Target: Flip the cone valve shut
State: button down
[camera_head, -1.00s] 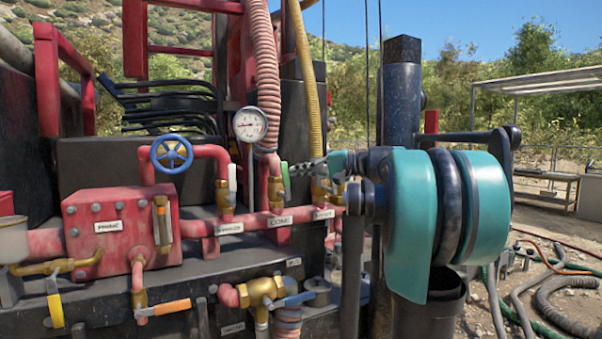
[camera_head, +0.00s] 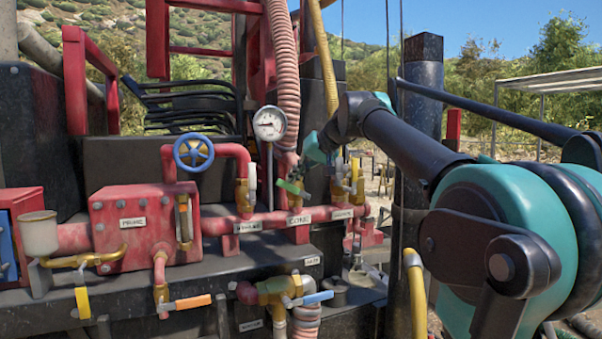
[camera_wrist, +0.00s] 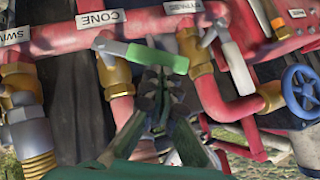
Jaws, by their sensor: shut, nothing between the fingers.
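The cone valve's green handle (camera_head: 293,188) sits above the CONE label (camera_head: 300,219) on the red manifold. It lies slanted across its pipe. In the wrist view the green handle (camera_wrist: 157,58) lies roughly along the manifold, across the brass body (camera_wrist: 113,76) of its valve. My gripper (camera_wrist: 160,76) is shut and empty, its dark fingertips right at the handle's edge; whether they touch it I cannot tell. In the head view my gripper (camera_head: 296,173) is small and partly blends with the pipe and hose behind the handle.
A white-handled valve (camera_head: 252,182) and a yellow-handled valve (camera_head: 355,175) stand close on either side. A blue handwheel (camera_head: 193,153) and a pressure gauge (camera_head: 269,123) are to the left. A ribbed hose (camera_head: 286,80) rises behind the cone valve.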

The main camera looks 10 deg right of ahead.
aim_at(285, 186)
jog(key=a+f+n+h, duration=0.1)
jog(key=a+f+h, duration=0.1)
jog(key=h, duration=0.1)
jog(key=shift+s+a+f+n+t, duration=0.1)
jog(key=shift+s+n+t, duration=0.25)
jog(key=shift+n+t, duration=0.05)
jog(key=shift+a+f, duration=0.2)
jog(key=shift+f, duration=0.3)
jog(key=shift+s+f, duration=0.1)
jog(key=w+a+r+v, duration=0.1)
jog(key=r+v, duration=0.1)
jog(key=v, duration=1)
jog(key=shift+r, duration=0.3)
jog(key=shift+a, duration=0.1)
